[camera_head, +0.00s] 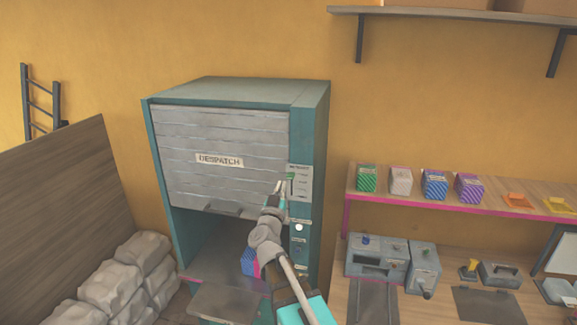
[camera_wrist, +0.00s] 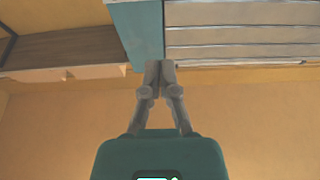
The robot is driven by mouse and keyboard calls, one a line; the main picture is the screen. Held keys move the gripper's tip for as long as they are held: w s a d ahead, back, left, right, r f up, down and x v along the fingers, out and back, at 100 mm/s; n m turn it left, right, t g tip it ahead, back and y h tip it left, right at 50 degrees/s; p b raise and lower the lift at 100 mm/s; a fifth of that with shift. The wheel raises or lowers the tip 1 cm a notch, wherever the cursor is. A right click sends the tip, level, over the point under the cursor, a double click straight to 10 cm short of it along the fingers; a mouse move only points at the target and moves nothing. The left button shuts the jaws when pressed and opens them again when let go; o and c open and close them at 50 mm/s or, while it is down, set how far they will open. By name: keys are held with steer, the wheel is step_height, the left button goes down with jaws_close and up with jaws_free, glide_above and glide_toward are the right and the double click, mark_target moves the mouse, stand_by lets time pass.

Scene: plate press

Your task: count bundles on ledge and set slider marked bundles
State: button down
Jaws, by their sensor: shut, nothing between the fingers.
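A teal cabinet (camera_head: 318,130) has a grey slatted shutter marked DESPATCH (camera_head: 190,130). On its right post is a pale panel (camera_head: 303,183) with small marks and a green piece (camera_head: 291,176) at its left; the lettering is too small to read. A ledge with a pink edge (camera_head: 400,202) at the right bears several patterned bundles: green (camera_head: 367,178), pale pink (camera_head: 401,181), blue (camera_head: 434,185) and purple (camera_head: 468,188). My gripper (camera_head: 279,187) is shut and empty just left of the panel; contact cannot be told. Its closed fingers show in the wrist view (camera_wrist: 159,65).
A blue and pink bundle (camera_head: 249,262) sits in the cabinet's opening. Orange (camera_head: 515,199) and yellow (camera_head: 558,205) trays lie on the ledge. Grey machines (camera_head: 378,258) stand on the bench below. Pale sacks (camera_head: 115,280) lie at the left. A white button (camera_head: 299,227) is below the panel.

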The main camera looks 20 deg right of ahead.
steer(key=shift+d+r, duration=0.1)
steer(key=shift+r, duration=0.05)
stand_by(0.3)
step_height(320, 180, up, 4)
steer(key=f+p, duration=0.1)
steer(key=p, duration=0.3)
glide_above(291, 181)
steer(key=s+a, duration=0.2)
steer(key=s, duration=0.1)
steer(key=shift+d+r, duration=0.15)
steer(key=shift+r, duration=0.1)
steer(key=shift+f+b, duration=0.5)
steer(key=shift+b, duration=0.25)
steer(key=shift+s+f+b, duration=0.1)
steer(key=shift+f+b, duration=1.5)
steer(key=shift+b, duration=0.05)
steer(key=shift+f, duration=0.15)
step_height(291, 181, down, 6)
steer(key=b, duration=0.6)
steer(key=shift+r, duration=0.25)
